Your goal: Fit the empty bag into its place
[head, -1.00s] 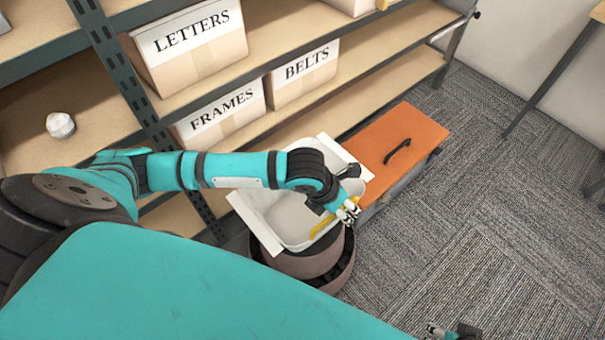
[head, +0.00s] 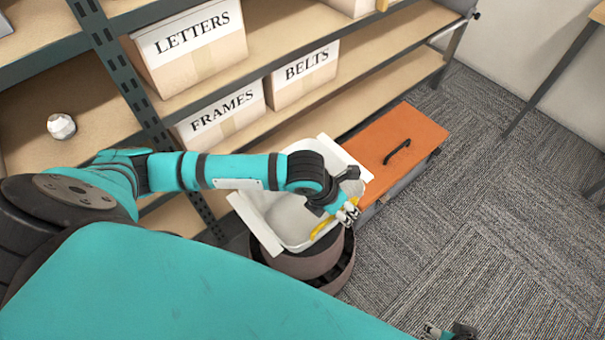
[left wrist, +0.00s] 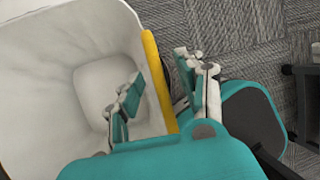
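The bag (head: 291,221) is a white, open-topped, box-like liner with pale flaps along its rim and a yellow strip on its near right edge. It looks empty and rests over a round brown body (head: 310,264). My left gripper (head: 346,212) is at that yellow edge. In the left wrist view, the yellow strip (left wrist: 158,85) of the bag runs between the parted fingers of my left gripper (left wrist: 160,88), one inside the bag and one outside. The fingers look apart, not clamped. My right gripper (head: 450,332) shows only partly at the bottom edge; its fingers are unclear.
An orange-topped box with a black handle (head: 403,145) stands right beside the bag. Behind are shelves with boxes marked LETTERS (head: 190,48), FRAMES (head: 220,112) and BELTS (head: 305,72). A white faceted object (head: 61,126) lies on the left shelf. Grey carpet on the right is open.

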